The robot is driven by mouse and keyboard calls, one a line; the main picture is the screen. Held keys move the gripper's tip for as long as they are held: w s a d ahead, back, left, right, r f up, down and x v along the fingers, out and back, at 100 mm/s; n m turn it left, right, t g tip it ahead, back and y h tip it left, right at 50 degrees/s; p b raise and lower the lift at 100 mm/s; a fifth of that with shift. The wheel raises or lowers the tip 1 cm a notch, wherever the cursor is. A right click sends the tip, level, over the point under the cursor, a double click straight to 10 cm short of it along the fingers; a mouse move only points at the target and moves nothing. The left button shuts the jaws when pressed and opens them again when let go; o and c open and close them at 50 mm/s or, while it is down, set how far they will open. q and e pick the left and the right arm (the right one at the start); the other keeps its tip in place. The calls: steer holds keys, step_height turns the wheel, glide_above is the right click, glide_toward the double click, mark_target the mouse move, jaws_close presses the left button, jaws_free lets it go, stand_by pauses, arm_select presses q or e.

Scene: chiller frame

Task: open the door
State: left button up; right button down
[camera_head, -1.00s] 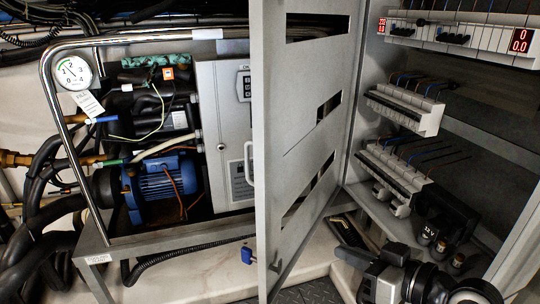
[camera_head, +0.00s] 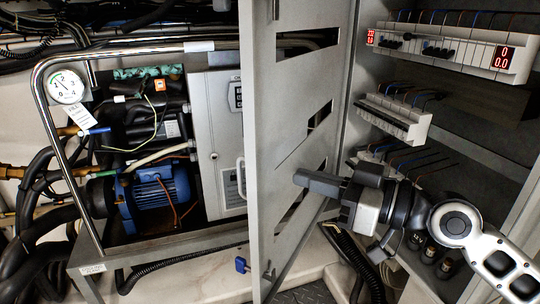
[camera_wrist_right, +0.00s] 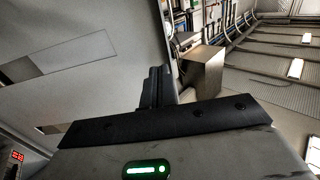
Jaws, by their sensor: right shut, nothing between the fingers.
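The grey cabinet door (camera_head: 285,100) stands swung open in the head view, seen nearly edge-on, with slots cut through its panel. A white handle (camera_head: 240,178) is on its left, outer side. My right gripper (camera_head: 302,179) is in front of the door's inner face, inside the opening, its fingers shut and empty, pointing left toward the panel. I cannot tell whether the fingertips touch it. In the right wrist view, the door's inner face (camera_wrist_right: 90,95) fills the left side and the shut fingers (camera_wrist_right: 156,85) lie beside it. My left gripper is not in view.
The open cabinet (camera_head: 490,100) holds rows of breakers (camera_head: 395,118) and red displays (camera_head: 502,56) at the right. A blue motor (camera_head: 155,190) sits within a metal tube frame (camera_head: 60,140) at left.

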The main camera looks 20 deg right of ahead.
mark_target(269, 168)
arm_select(q)
steer(key=p, duration=0.2)
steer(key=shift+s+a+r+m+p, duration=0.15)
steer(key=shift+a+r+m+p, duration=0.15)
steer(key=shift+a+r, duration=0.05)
arm_select(e)
steer(key=x, duration=0.7)
steer(key=shift+w+a+f, duration=0.1)
steer(key=shift+w+a, duration=0.05)
